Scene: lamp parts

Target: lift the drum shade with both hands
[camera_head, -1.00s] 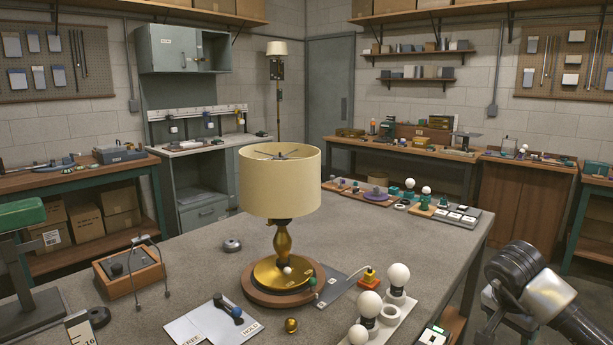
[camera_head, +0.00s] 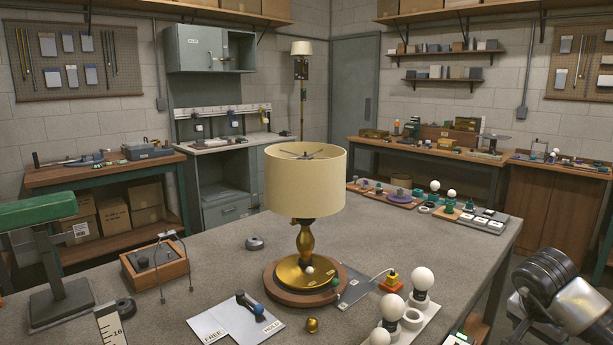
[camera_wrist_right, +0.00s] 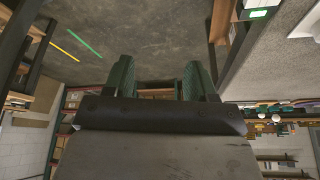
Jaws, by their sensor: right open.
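The cream drum shade (camera_head: 305,182) sits upright on the brass lamp (camera_head: 306,240), which stands on a round wooden base (camera_head: 290,294) on the grey worktable. Nothing touches the shade. My right arm shows at the right edge of the head view, well apart from the lamp; its fingertips are out of that view. In the right wrist view my right gripper (camera_wrist_right: 160,80) is open, with two green-padded fingers apart and nothing between them. The shade does not show in that view. My left gripper is not in view.
White bulbs on a white tray (camera_head: 410,325) stand at front right of the lamp. A blue-handled tool (camera_head: 249,304) lies on labelled cards in front. A green-topped stand (camera_head: 45,250) is far left.

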